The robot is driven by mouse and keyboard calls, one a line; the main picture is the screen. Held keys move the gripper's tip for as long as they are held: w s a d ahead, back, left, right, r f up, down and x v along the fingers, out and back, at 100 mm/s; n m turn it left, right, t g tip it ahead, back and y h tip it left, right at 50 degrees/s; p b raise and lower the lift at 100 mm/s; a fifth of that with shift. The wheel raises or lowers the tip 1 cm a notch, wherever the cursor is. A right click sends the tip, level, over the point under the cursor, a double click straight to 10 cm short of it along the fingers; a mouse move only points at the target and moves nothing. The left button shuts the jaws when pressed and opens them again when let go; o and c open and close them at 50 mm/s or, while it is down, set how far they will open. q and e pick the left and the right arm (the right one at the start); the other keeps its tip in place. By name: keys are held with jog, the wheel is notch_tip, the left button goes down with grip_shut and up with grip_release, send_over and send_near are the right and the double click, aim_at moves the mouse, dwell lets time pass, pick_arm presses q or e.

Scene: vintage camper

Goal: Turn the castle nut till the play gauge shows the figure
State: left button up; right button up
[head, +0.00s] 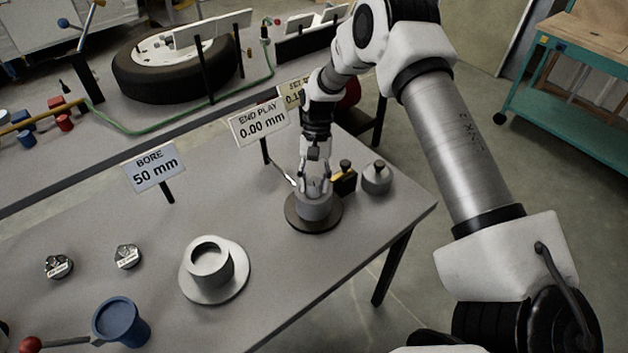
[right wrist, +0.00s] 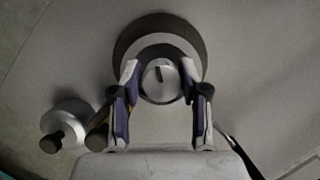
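The castle nut (right wrist: 160,82) is a pale round piece with a dark mark on top, on a grey hub (head: 314,207) that stands on a dark round base (head: 325,221). My right gripper (head: 315,187) points down over the hub. In the right wrist view its two fingertips (right wrist: 160,76) lie on either side of the nut, very close to it; contact is not clear. The play gauge sign (head: 261,124) reads "END PLAY 0.00 mm". A yellowish set sign (head: 291,93) behind it is partly hidden by my right arm. My left gripper is not in view.
A lidded grey pot (head: 376,178) and a small black-and-yellow block (head: 344,180) stand close right of the hub. A grey cup on a disc (head: 238,276), a blue cup (head: 121,322) and a "BORE 50 mm" sign (head: 155,168) are left. Bare table lies between.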

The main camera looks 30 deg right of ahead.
jog(key=shift+w+f, duration=0.1)
jog(key=c, duration=0.4)
jog(key=shift+n, duration=0.4)
jog(key=n+h, duration=0.1)
jog(key=n, duration=0.1)
jog(key=shift+n+g, duration=0.3)
jog(key=shift+n, duration=0.1)
jog(key=n+h, duration=0.1)
jog(key=n, duration=0.3)
jog(key=shift+n+h, duration=0.3)
jog(key=shift+h, duration=0.1)
jog(key=n+h+p, duration=0.1)
jog(key=n, duration=0.3)
jog(key=shift+n+h, duration=0.3)
jog(key=shift+h, duration=0.1)
jog(key=n+t+h+p, duration=0.1)
jog(key=n, duration=0.3)
jog(key=shift+n, duration=0.4)
jog(key=shift+f+h, duration=0.1)
jog(key=shift+h, duration=0.2)
